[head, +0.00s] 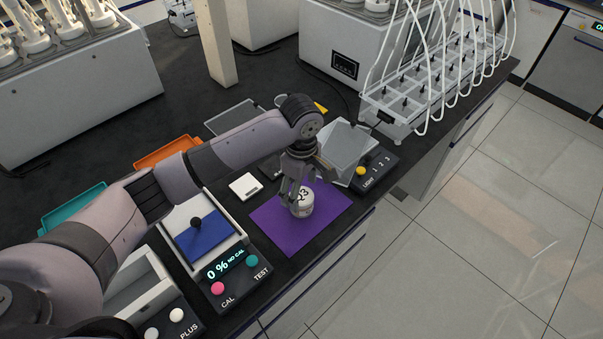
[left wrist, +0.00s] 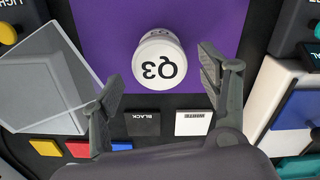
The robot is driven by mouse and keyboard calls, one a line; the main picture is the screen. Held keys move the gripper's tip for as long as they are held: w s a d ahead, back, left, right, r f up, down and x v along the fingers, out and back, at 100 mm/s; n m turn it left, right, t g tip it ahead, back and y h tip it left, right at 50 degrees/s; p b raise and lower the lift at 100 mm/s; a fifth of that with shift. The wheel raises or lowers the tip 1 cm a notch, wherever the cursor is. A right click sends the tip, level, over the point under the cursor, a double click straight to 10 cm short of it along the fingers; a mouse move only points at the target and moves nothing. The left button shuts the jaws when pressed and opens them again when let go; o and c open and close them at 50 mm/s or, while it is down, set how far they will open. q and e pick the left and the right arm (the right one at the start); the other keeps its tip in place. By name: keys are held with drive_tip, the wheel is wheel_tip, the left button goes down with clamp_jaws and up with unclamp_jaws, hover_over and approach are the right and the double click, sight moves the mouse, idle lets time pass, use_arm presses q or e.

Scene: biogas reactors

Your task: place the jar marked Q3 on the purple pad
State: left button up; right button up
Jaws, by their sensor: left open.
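The white jar marked Q3 (head: 302,203) stands upright on the purple pad (head: 270,228). It also shows in the left wrist view (left wrist: 158,60), on the purple pad (left wrist: 215,22), with its label upside down in that picture. My left gripper (head: 296,196) is just beside and above the jar and partly covers it in the head view. In the left wrist view its two fingers (left wrist: 162,78) are spread wide, with a gap between each finger and the jar. My right gripper is not in view.
A meter with a blue plate (head: 201,232) and a CAL/TEST panel stands left of the pad. A box with a clear cover (head: 346,145) and LIGHT panel stands right. Black and white tiles (left wrist: 142,122) lie near the pad. The bench edge runs close in front.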

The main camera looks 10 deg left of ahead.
sight(302, 196)
use_arm(q)
wheel_tip(302, 196, up, 8)
drive_tip(key=b, duration=0.1)
idle(0.6)
